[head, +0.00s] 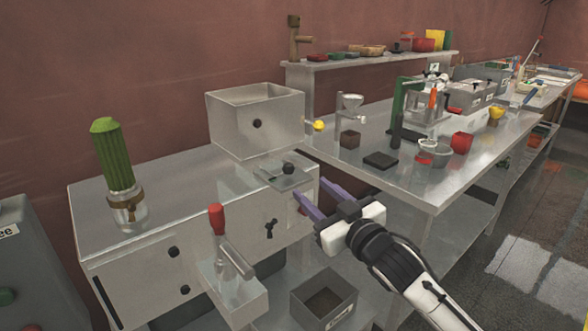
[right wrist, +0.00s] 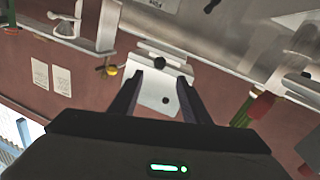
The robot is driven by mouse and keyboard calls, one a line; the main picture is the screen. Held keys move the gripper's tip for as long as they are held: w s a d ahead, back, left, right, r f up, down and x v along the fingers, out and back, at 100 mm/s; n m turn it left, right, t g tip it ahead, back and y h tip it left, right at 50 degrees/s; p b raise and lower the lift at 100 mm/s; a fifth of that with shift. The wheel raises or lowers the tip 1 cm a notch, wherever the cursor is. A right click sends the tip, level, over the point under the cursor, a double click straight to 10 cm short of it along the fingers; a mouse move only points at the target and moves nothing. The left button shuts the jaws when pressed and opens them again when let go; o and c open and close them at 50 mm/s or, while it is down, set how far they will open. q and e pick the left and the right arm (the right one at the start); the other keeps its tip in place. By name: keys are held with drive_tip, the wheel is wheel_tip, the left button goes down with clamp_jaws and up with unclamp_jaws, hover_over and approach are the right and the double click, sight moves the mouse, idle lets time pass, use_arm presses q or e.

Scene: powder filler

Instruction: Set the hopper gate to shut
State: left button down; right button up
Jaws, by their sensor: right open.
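The metal hopper (head: 256,122) is an open-topped box on the machine's light grey cabinet (head: 160,215). The gate is a flat metal plate (head: 277,179) that sticks out below the hopper's front, with a black knob (head: 288,168) on it. In the right wrist view the plate (right wrist: 150,90) and knob (right wrist: 160,63) lie beyond and between my fingertips. My right gripper (head: 316,197) is open and empty, with purple fingers pointing toward the plate from its right front, apart from the knob. How far the plate reaches under the hopper is hidden. My left gripper is out of view.
A red-handled lever (head: 217,220) stands at the cabinet's front. A green-topped jar (head: 116,170) stands on the cabinet's left. A dark bin (head: 324,300) sits low in front. The bench (head: 400,180) at right holds a small funnel stand, blocks and cups.

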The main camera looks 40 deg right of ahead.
sight(292, 171)
drive_tip(key=w, duration=0.6)
drive_tip(key=w+d, duration=0.1)
drive_tip(key=w, duration=0.3)
drive_tip(key=shift+d+p, duration=0.1)
drive_tip(key=shift+p, duration=0.25)
drive_tip(key=shift+c, duration=0.3)
clamp_jaws()
